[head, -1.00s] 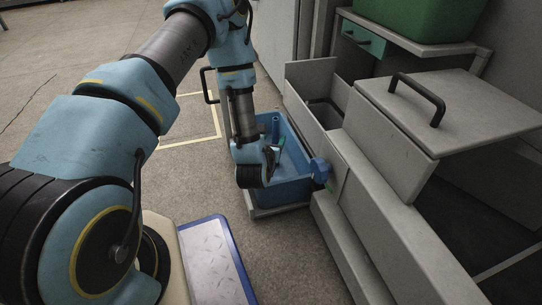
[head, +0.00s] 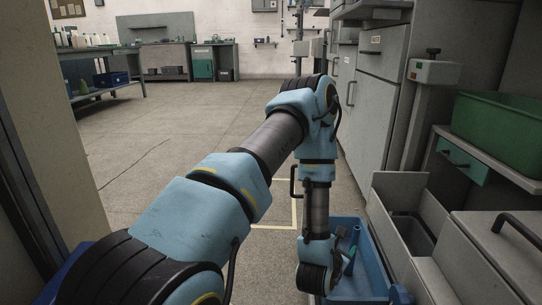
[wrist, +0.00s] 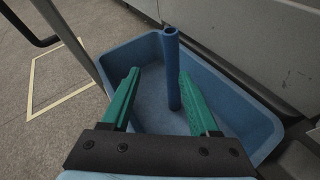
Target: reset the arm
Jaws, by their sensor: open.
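My gripper (wrist: 162,100) shows in the wrist view with its two green fingers spread apart and nothing between them that it grips. It is above a blue bin (wrist: 245,105). A blue tube (wrist: 172,70) stands upright in the bin, beyond the fingertips and apart from them as far as I can tell. In the head view my arm reaches forward and bends down over the blue bin (head: 376,262); the wrist hides most of the gripper there. The tube (head: 352,250) shows beside my wrist.
A grey machine with an open compartment (head: 408,228) stands right of the bin. A green crate (head: 500,128) sits on a shelf at the right. Grey cabinets (head: 378,95) line the right side. Open floor (head: 140,165) lies left, with workbenches (head: 165,68) at the back.

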